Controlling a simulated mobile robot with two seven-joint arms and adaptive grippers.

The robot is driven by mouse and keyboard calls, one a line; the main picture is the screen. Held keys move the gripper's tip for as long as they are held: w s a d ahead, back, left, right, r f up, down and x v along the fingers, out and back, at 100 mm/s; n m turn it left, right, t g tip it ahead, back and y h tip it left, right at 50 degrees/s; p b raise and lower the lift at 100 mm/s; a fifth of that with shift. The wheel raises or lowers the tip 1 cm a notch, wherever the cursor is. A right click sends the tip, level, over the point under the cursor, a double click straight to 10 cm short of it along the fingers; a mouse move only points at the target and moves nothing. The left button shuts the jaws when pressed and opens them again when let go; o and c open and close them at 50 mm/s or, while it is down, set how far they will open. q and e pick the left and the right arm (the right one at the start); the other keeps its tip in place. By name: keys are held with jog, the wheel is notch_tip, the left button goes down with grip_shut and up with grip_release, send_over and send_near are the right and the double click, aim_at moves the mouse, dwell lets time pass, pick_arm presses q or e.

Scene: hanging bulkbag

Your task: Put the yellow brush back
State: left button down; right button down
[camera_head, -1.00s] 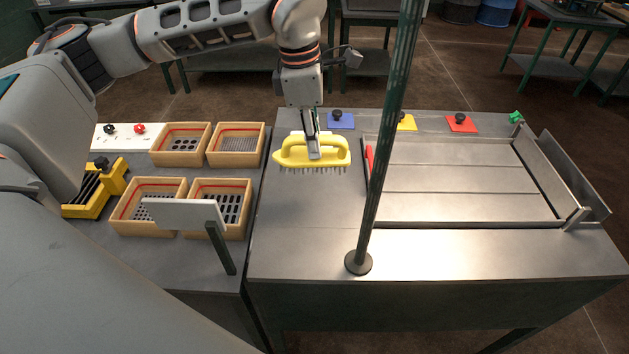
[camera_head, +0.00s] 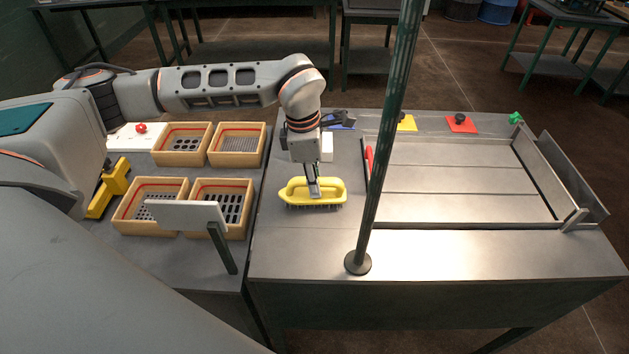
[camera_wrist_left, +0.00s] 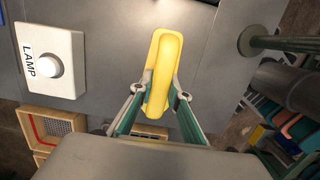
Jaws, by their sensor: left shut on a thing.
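The yellow brush (camera_head: 330,197) has a looped handle and dark bristles facing down. My left gripper (camera_head: 313,188) is shut on its handle from above, over the bare left part of the grey metal table (camera_head: 290,240). I cannot tell whether the bristles touch the tabletop. In the left wrist view the yellow handle (camera_wrist_left: 163,72) lies between the two fingers of the left gripper (camera_wrist_left: 160,95). My right gripper is not in view.
A green pole (camera_head: 376,180) stands right of the brush. A white lamp box (camera_wrist_left: 50,62) is close by. Several wooden boxes (camera_head: 250,212) and a white plate on a post (camera_head: 187,213) are to the left. A red-handled item (camera_head: 369,160) lies by the table's recessed panel.

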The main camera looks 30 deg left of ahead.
pick_arm(q)
jog(key=shift+f, duration=0.1)
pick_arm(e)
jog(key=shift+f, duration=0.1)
pick_arm(q)
jog(key=c, duration=2)
grip_release()
jog(key=shift+o, duration=0.4)
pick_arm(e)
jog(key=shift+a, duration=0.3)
